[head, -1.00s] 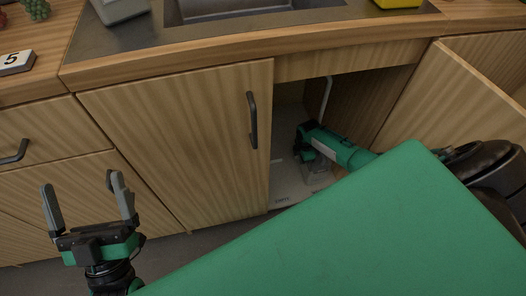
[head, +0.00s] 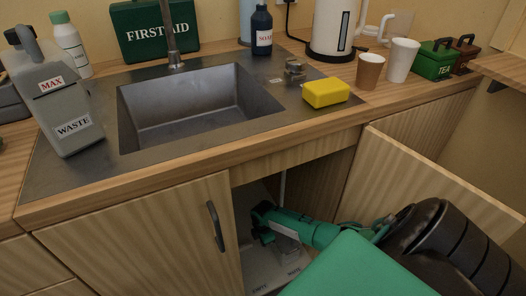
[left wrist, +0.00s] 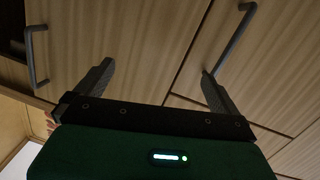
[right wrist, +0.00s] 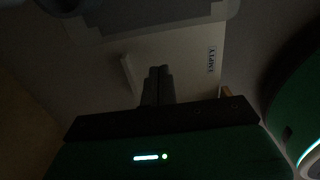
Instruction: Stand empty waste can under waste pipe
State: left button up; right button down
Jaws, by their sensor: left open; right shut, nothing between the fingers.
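A grey waste can (head: 66,112) with MAX and WASTE labels stands upright on the counter left of the sink. A pale pipe (head: 283,186) runs down inside the open cupboard below the sink. My right gripper (head: 262,226) is inside the cupboard, shut and empty; its closed fingers (right wrist: 158,72) point over a pale floor panel with an EMPTY label (right wrist: 212,60). A grey, partly see-through shape (right wrist: 150,18) lies beyond the fingers; I cannot tell whether it is a can. My left gripper (left wrist: 157,70) is open and empty, facing cupboard fronts, outside the head view.
The right cupboard door (head: 425,185) stands open beside my right arm; the left door (head: 140,240) is shut. The sink (head: 190,105) is empty. A yellow sponge (head: 326,92), cups (head: 401,60) and a kettle (head: 332,30) stand on the right of the counter.

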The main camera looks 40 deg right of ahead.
pick_arm(q)
jog(key=shift+s+a+f+g+y+p, duration=0.35)
jog(key=shift+f+g, duration=0.2)
jog(key=shift+g, duration=0.2)
jog(key=shift+s+a+f+g+y+p, duration=0.3)
jog(key=shift+a+f+g+p, duration=0.1)
jog(key=shift+f+g, duration=0.25)
jog(key=shift+s+a+f+g+y+p, duration=0.3)
jog(key=shift+f+g, duration=0.2)
jog(key=shift+g, duration=0.3)
pick_arm(e)
notch_tip(320, 180, up, 6)
jog(key=shift+r, duration=0.1)
